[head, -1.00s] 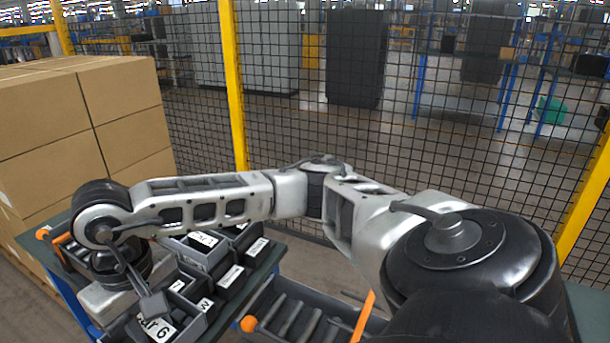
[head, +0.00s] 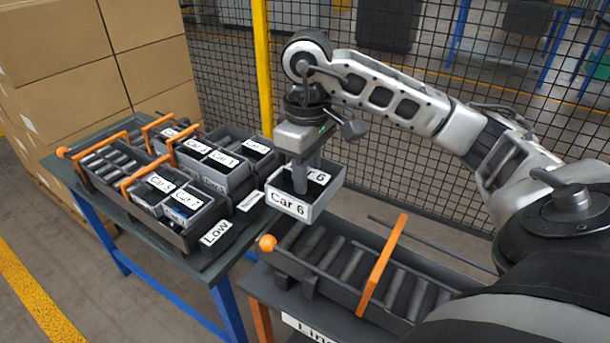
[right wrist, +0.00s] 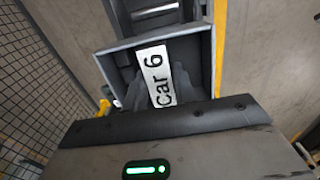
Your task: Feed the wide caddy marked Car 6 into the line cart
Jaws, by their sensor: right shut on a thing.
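The grey caddy marked Car 6 (head: 291,204) hangs in the air in the head view, roughly level, above the gap between the table and the line cart. My right gripper (head: 300,184) points down into it and is shut on it. The caddy with its Car 6 label also shows in the right wrist view (right wrist: 158,78). The line cart (head: 420,290) has a roller lane with dark rollers, an orange hoop across it and an orange ball at its near left corner. My left gripper is not in view.
A green-topped table (head: 113,207) with blue legs stands at the left. A black mesh fence (head: 400,150) with a yellow post closes the back.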

